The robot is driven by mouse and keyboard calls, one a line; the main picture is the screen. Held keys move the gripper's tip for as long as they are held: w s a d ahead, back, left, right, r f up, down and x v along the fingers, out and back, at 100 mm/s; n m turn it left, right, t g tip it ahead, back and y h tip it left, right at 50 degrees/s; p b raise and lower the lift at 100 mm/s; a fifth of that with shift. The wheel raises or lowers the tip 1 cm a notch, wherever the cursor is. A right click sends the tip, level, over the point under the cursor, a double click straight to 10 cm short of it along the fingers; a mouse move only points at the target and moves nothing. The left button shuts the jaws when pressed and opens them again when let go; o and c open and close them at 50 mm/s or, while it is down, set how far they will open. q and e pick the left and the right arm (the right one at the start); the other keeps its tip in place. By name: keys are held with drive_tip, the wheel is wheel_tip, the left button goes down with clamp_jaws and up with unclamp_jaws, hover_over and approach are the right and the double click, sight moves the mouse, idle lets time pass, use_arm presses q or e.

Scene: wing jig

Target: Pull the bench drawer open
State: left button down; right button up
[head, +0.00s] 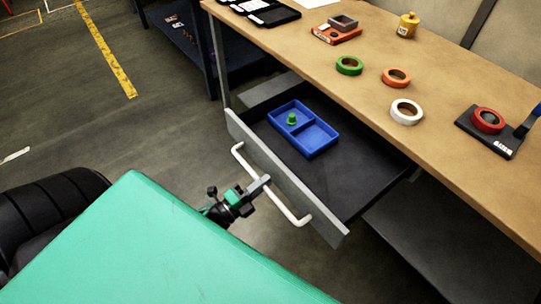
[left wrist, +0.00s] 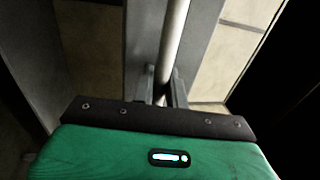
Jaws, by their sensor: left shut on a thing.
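The bench drawer (head: 347,200) stands pulled out from under the wooden bench top in the head view, its dark inside showing. Its grey front panel (head: 330,232) carries a long white bar handle (head: 291,214). My left gripper (head: 262,183) is shut on the middle of the handle. In the left wrist view the handle (left wrist: 174,40) runs up between the two fingers of my left gripper (left wrist: 161,88). A blue two-part tray (head: 330,149) with a small green piece (head: 292,119) in one compartment lies in the drawer. My right gripper is not in view.
The bench top (head: 440,135) holds green (head: 349,65), orange (head: 397,77) and white (head: 406,112) tape rolls, a red roll (head: 488,120) on a dark holder, and a yellow bottle (head: 408,25). The floor (head: 150,125) left of the drawer is clear.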

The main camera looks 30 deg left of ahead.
use_arm(q)
drive_tip(key=shift+s, duration=0.15)
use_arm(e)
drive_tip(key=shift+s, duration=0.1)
use_arm(q)
drive_tip(key=c, duration=1.5)
unclamp_jaws()
